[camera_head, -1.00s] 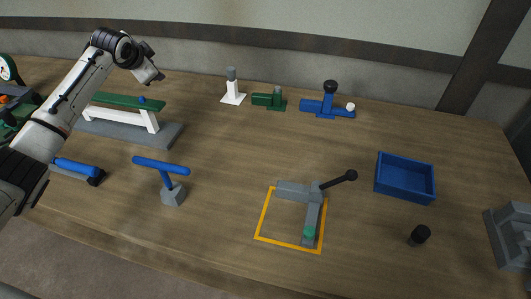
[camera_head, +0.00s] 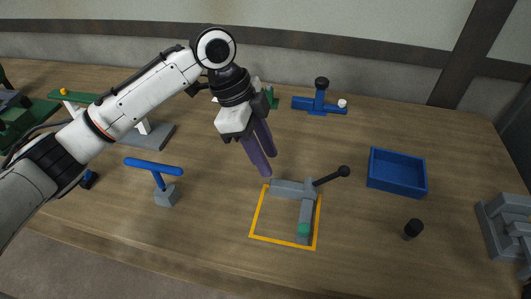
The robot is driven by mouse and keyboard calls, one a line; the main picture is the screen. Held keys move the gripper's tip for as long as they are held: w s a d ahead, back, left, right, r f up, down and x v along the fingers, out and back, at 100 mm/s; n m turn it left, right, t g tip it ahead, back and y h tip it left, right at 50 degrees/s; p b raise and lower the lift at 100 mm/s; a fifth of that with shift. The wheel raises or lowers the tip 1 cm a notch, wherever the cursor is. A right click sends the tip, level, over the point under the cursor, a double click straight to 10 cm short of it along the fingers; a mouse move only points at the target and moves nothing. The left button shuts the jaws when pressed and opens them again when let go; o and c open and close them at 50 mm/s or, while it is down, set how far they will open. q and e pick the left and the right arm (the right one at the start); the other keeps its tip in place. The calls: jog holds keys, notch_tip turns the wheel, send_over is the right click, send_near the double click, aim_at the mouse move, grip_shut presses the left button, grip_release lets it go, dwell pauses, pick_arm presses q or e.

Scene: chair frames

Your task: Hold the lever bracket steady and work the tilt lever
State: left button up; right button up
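The lever bracket (camera_head: 291,189) is a grey L-shaped piece on the table, lying at the orange square outline, with a green part (camera_head: 304,230) at its near end. The tilt lever (camera_head: 331,177) is a dark rod with a black ball, slanting up to the right from the bracket's corner. My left gripper (camera_head: 268,166) points down with purple fingers just behind and left of the bracket's left end. Its fingers look apart, with nothing seen between them. I cannot tell its exact height; it seems to be above the table. My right gripper is out of view.
A blue tray (camera_head: 397,187) and a black knob (camera_head: 413,229) are right of the bracket. A blue T-handle (camera_head: 155,168) stands left. A blue fitting (camera_head: 319,100) is at the back. Grey blocks (camera_head: 505,226) sit at the right edge. The table front is clear.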

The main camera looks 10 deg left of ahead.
aim_at(279, 182)
pick_arm(q)
jog(key=x, duration=0.8)
jog(key=shift+s+d, duration=0.1)
jog(key=shift+s, duration=0.05)
jog(key=shift+r, duration=0.15)
grip_shut()
dwell(0.9)
jog(key=shift+o, duration=0.6)
grip_release()
jog(key=shift+c, duration=0.4)
grip_shut()
